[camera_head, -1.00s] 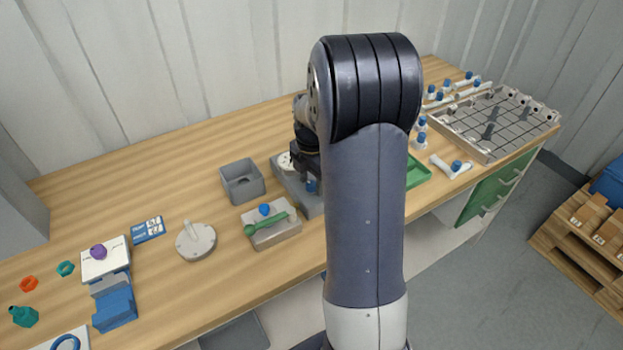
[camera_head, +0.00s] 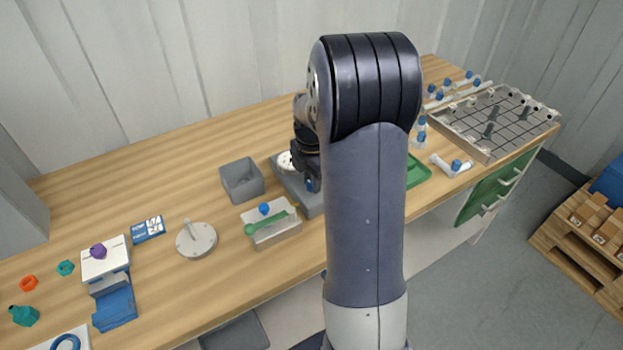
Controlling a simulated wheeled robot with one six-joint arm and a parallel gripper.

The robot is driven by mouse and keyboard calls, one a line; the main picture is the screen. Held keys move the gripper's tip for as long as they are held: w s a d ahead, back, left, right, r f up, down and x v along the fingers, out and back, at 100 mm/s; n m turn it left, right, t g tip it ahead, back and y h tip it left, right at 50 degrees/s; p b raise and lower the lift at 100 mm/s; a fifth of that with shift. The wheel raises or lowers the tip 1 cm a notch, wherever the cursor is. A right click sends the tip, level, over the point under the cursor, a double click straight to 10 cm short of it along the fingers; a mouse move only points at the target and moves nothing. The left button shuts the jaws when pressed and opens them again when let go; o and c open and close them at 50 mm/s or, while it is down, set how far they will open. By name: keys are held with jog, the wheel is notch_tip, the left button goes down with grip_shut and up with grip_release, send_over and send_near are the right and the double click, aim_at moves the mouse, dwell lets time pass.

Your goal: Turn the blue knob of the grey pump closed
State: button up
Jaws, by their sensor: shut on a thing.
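The grey pump (camera_head: 283,172) sits on the bench, just left of my upright arm link, which hides its right side. A small patch of the blue knob (camera_head: 313,187) shows at the pump, under the dark end of my gripper (camera_head: 311,176). My gripper points down over the pump and is shut on the blue knob. The fingertips are small and mostly hidden, so the knob's turn angle cannot be told.
A grey open bin (camera_head: 241,180) stands left of the pump. A grey block with a green lever (camera_head: 270,224) and blue cap is in front. A round grey base with a post (camera_head: 196,240) is farther left. A green tray (camera_head: 416,172) and a gridded tray (camera_head: 487,152) lie right.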

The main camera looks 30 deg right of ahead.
jog(key=m, duration=0.3)
jog(key=shift+m, duration=0.4)
jog(key=o, duration=1)
notch_tip(320, 180, up, 11)
jog(key=shift+b, duration=0.3)
jog(key=shift+f, duration=0.15)
notch_tip(320, 180, down, 11)
jog(key=shift+s+p, duration=0.1)
jog(key=shift+p, duration=0.2)
jog(key=shift+n, duration=0.8)
